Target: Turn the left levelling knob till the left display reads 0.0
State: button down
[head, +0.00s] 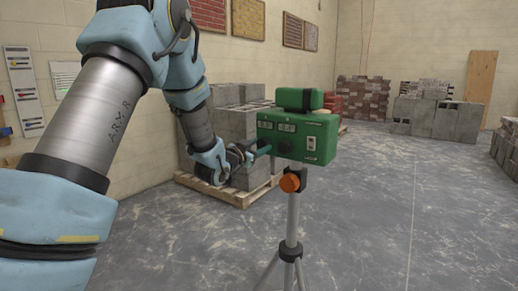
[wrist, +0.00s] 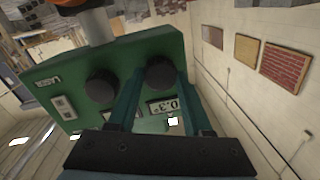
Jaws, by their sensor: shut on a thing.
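A green levelling instrument (head: 318,137) stands on a tripod in the head view. Its left display (head: 266,125) and right display (head: 287,128) are too small to read there. My gripper (head: 266,150) reaches its front from the left. In the wrist view, which is upside down, my gripper (wrist: 161,77) is shut on the black left knob (wrist: 160,71), one finger on each side. The left display (wrist: 162,106) shows between the fingers; it seems to show a 0 and a 3, with the sign unclear. The right knob (wrist: 101,86) is free beside one finger.
The tripod (head: 292,222) has an orange knob (head: 291,182) under the instrument. Grey blocks on a pallet (head: 240,193) stand behind my arm. Bricks and blocks (head: 435,118) stand by the far wall.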

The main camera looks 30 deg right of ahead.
jog(key=m+b, duration=0.1)
jog(key=b, duration=0.1)
jog(key=m+b, duration=0.1)
jog(key=b, duration=0.2)
jog(key=shift+f+m, duration=0.3)
jog(key=shift+f, duration=0.1)
jog(key=m+b, duration=0.2)
jog(key=b, duration=0.2)
jog(key=shift+m+h+b, duration=0.3)
jog(key=shift+m, duration=0.1)
jog(key=m+b, duration=0.4)
jog(key=b, duration=0.2)
jog(key=m+b, duration=0.2)
jog(key=b, duration=0.1)
jog(key=shift+r, duration=0.25)
jog(key=shift+m, duration=0.3)
jog(key=shift+c, duration=1.6)
grip_release()
jog(key=shift+a, duration=0.1)
